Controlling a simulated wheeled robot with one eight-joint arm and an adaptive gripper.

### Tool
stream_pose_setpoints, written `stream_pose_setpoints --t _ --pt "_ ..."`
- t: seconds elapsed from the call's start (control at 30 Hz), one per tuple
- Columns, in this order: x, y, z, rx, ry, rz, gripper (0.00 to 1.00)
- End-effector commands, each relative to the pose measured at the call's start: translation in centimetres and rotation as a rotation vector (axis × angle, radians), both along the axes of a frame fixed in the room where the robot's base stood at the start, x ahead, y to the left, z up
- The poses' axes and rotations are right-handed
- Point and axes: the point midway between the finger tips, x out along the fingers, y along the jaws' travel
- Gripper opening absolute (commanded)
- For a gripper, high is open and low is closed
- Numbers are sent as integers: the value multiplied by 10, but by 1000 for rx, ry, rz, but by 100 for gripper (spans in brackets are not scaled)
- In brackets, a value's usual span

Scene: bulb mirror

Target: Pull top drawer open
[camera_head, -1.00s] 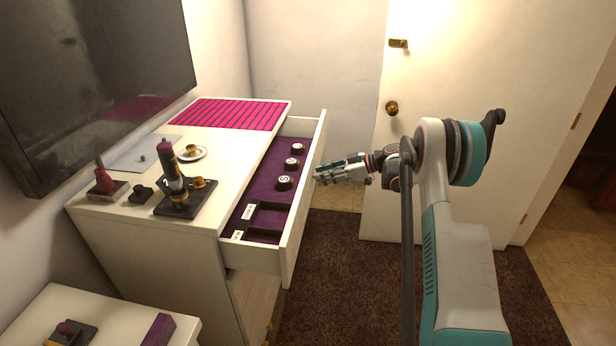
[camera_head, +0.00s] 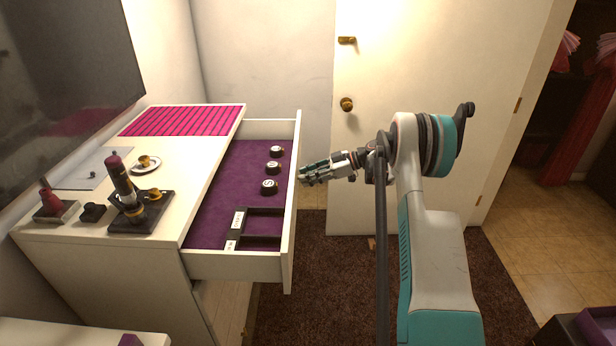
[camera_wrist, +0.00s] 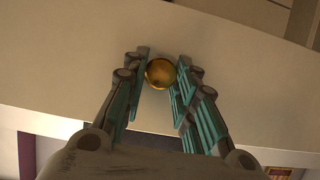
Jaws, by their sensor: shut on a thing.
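The top drawer (camera_head: 287,215) of the white dresser (camera_head: 165,262) stands well open, with a purple lining showing. My gripper (camera_head: 303,175) is at the outer face of the drawer front. In the wrist view a round brass knob (camera_wrist: 160,73) sits on the drawer front (camera_wrist: 215,45), between the fingers of my gripper (camera_wrist: 158,80). The fingers are closed around the knob. In the head view the knob is hidden by the gripper and the drawer front.
In the drawer are several dark round pieces (camera_head: 270,187) and a black divided tray (camera_head: 262,210). A dark stand with a bottle (camera_head: 128,190) and a saucer with a cup (camera_head: 146,165) stand on top. A white door (camera_head: 400,70) is behind; brown carpet (camera_head: 310,285) lies below.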

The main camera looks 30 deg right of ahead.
Motion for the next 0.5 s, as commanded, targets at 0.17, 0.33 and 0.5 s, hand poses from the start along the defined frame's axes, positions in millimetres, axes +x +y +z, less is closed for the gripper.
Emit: stream_pose_setpoints --t 0.17,0.33,0.5 --pt "0 0 0 0 0 -1 47" --pt "0 0 0 0 0 -1 47" --pt "-1 -3 2 0 0 -1 47"
